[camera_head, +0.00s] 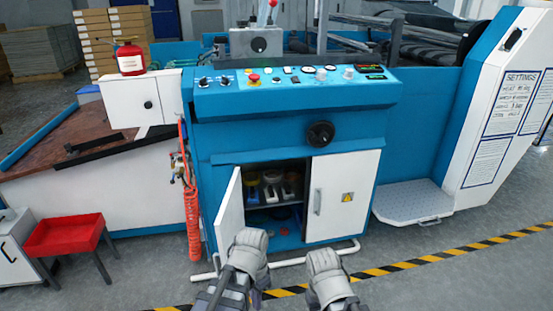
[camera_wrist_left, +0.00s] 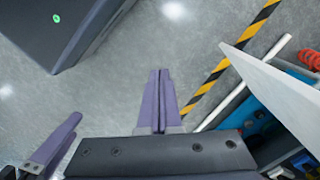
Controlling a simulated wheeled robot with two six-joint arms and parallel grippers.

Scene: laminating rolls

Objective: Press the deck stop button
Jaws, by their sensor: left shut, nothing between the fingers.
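A red mushroom-shaped button (camera_head: 254,78) sits on the left half of the blue control panel (camera_head: 300,97) in the head view. Its label is too small to read, so I cannot tell whether it is the deck stop button. My left gripper (camera_wrist_left: 160,75) is shut and empty in the left wrist view, its purple fingers together above the grey floor. In the head view my left arm is low in front of the cabinet, well below the panel and apart from it. My right arm is beside it, but its fingers do not show.
Below the panel, the cabinet's left door (camera_head: 230,210) stands open toward me; its right door (camera_head: 343,195) is shut. A black handwheel (camera_head: 320,134) sticks out above. A red coiled hose (camera_head: 193,225) hangs at left. A red tray (camera_head: 65,234) stands far left.

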